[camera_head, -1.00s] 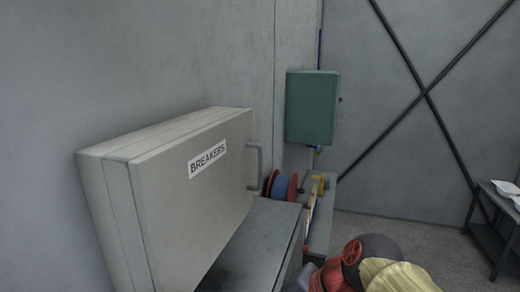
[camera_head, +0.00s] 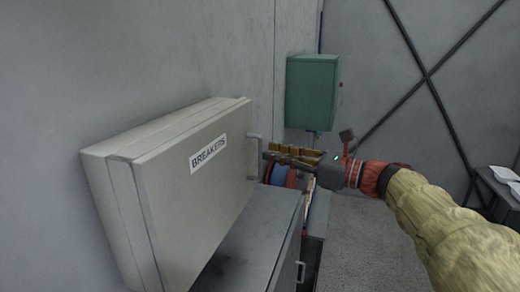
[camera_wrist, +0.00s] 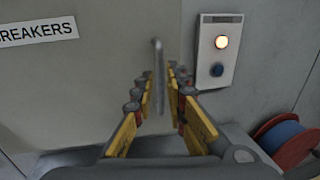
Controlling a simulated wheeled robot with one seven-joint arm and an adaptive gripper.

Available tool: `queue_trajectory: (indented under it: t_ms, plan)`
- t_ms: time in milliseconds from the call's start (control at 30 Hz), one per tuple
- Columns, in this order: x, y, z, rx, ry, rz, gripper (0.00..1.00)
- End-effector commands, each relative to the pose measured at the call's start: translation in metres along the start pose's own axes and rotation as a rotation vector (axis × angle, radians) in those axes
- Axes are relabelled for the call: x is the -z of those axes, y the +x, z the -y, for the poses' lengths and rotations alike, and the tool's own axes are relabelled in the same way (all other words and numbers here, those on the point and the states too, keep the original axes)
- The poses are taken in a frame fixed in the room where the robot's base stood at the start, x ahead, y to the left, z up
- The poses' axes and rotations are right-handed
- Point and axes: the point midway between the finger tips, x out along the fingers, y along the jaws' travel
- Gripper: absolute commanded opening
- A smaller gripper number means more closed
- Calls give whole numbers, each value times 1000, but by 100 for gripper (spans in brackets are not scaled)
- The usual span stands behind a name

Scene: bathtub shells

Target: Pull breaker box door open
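The breaker box (camera_head: 190,190) is a beige wall box with a "BREAKERS" label, at the left in the head view. Its door (camera_head: 205,185) is shut. The grey upright handle (camera_head: 254,157) is at the door's right edge. My gripper (camera_head: 266,155) reaches in from the right, its fingertips at the handle. In the wrist view the two yellow-padded fingers are apart, and the handle (camera_wrist: 158,75) shows between the tips of my gripper (camera_wrist: 157,90). I cannot tell whether either finger touches it.
A grey cabinet (camera_head: 255,245) stands below the box. A red-and-blue cable reel (camera_wrist: 287,140) is beside it. A panel (camera_wrist: 219,50) with a lit orange lamp and a blue button is right of the door. A green box (camera_head: 312,92) hangs further back.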

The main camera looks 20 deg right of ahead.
Motion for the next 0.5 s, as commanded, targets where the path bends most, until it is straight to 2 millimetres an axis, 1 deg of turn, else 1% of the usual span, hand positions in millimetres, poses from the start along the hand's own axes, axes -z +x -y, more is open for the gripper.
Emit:
queue_trajectory:
  t_ms: [33, 200, 333, 500]
  plan:
    - [-2, 10, -1, -4, 0, 0, 14]
    - [-1, 32, -1, -3, 1, -1, 14]
    - [0, 42, 0, -1, -1, -1, 14]
    - [0, 46, 0, 1, -2, -1, 14]
